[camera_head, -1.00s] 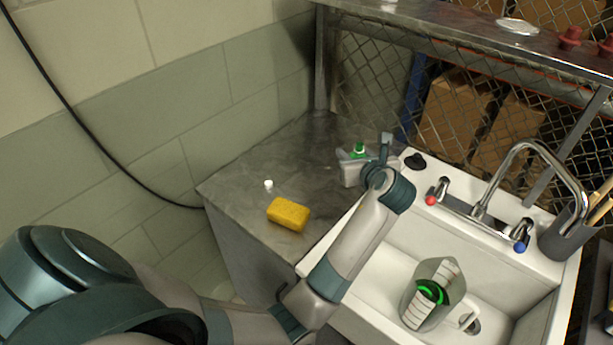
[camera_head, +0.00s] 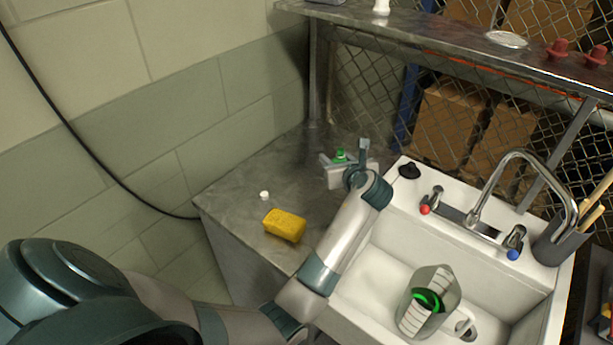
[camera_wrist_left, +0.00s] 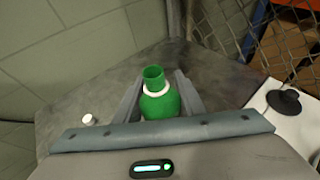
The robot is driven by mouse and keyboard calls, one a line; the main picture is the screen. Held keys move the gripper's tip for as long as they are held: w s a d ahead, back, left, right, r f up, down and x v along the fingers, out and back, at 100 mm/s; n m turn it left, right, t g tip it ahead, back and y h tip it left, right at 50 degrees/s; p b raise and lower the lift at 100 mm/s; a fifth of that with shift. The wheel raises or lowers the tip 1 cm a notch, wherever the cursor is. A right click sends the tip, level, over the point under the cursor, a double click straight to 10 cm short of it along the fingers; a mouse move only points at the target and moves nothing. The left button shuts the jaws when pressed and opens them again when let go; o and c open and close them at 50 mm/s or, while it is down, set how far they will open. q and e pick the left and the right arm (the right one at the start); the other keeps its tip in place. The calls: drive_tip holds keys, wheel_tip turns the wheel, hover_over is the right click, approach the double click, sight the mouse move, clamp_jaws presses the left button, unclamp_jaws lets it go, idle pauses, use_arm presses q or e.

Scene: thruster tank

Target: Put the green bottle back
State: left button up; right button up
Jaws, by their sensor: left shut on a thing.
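The green bottle (camera_wrist_left: 160,102) stands between the fingers of my left gripper (camera_wrist_left: 158,95) in the left wrist view. It has an open neck with a white ring around it. My left gripper is shut on it. In the head view only the green top of the bottle (camera_head: 340,156) shows above my left gripper (camera_head: 345,165), over the back part of the grey metal counter (camera_head: 240,195). The bottle's base is hidden, so I cannot tell whether it touches the counter. A small white cap (camera_head: 264,195) lies on the counter to the left. My right gripper is not in view.
A yellow sponge (camera_head: 285,225) lies near the counter's front. The white sink (camera_head: 375,275) to the right holds a clear measuring jug (camera_head: 430,300) with something green inside. A black stopper (camera_head: 409,167) sits on the sink's rim. A metal shelf (camera_head: 430,35) runs above the counter's back.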

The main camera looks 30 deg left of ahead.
use_arm(q)
drive_tip(key=a+f, duration=0.1)
drive_tip(key=a, duration=0.2)
drive_tip(key=a+f+p, duration=0.1)
drive_tip(key=a+f, duration=0.1)
drive_tip(key=a, duration=0.1)
drive_tip(key=s+a+f+p, duration=0.1)
drive_tip(key=a+f, duration=0.1)
drive_tip(key=a, duration=0.1)
drive_tip(key=shift+s+f, duration=0.1)
drive_tip(key=shift+f, duration=0.05)
drive_tip(key=shift+d, duration=0.1)
drive_tip(key=shift+f, duration=0.55)
wheel_tip(320, 180, down, 3)
drive_tip(key=shift+r+p, duration=0.15)
drive_tip(key=shift+p, duration=0.35)
drive_tip(key=shift+f, duration=0.2)
drive_tip(key=o, duration=1.1)
drive_tip(key=shift+r, duration=0.1)
